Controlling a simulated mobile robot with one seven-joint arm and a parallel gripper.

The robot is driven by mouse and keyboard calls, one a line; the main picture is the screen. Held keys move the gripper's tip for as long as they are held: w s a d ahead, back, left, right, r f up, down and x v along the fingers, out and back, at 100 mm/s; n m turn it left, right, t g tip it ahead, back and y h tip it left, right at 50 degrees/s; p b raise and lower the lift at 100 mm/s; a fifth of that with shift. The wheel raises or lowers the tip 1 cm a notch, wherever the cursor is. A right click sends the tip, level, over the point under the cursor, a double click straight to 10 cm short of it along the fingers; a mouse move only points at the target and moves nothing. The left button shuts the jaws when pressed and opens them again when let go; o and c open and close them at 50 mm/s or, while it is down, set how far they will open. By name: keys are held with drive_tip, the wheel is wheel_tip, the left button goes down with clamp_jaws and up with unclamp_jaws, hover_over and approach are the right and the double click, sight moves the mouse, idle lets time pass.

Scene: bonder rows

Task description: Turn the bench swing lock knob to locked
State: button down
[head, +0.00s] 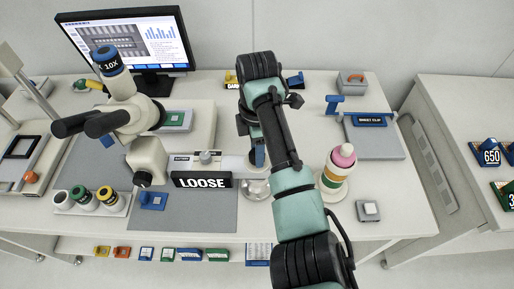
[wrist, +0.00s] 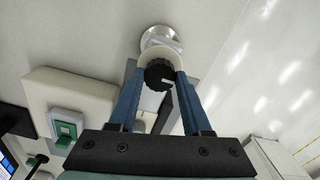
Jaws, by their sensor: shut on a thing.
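My gripper (wrist: 160,84) has its two blue fingers on either side of a ribbed black knob (wrist: 158,73) in the wrist view, shut on it. The knob has a pale mark on its face and sits in front of a white collar and a shiny round metal base (wrist: 158,36). In the head view my gripper (head: 257,158) points down above the metal base (head: 256,188), and the arm and gripper hide the knob. A black sign reading LOOSE (head: 202,180) stands just left of the base.
A microscope (head: 150,160) and monitor (head: 125,45) stand to the left. Bare bench top lies at the front right.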

drive_tip(key=shift+r+m+p, duration=0.1)
drive_tip(key=shift+m+p, duration=0.25)
drive_tip(key=shift+m, duration=0.05)
drive_tip(key=m+p, duration=0.2)
drive_tip(key=shift+r+m, duration=0.1)
drive_tip(key=shift+m, duration=0.3)
drive_tip(key=m+p, duration=0.3)
drive_tip(key=m, duration=0.2)
drive_tip(key=shift+m, duration=0.3)
drive_tip(key=m+p, duration=0.1)
drive_tip(key=m, duration=0.3)
drive_tip(key=shift+p, duration=0.35)
drive_tip(key=m+p, duration=0.1)
drive_tip(key=m, duration=0.3)
drive_tip(key=shift+m, duration=0.3)
drive_tip(key=shift+c, duration=1.7)
unclamp_jaws()
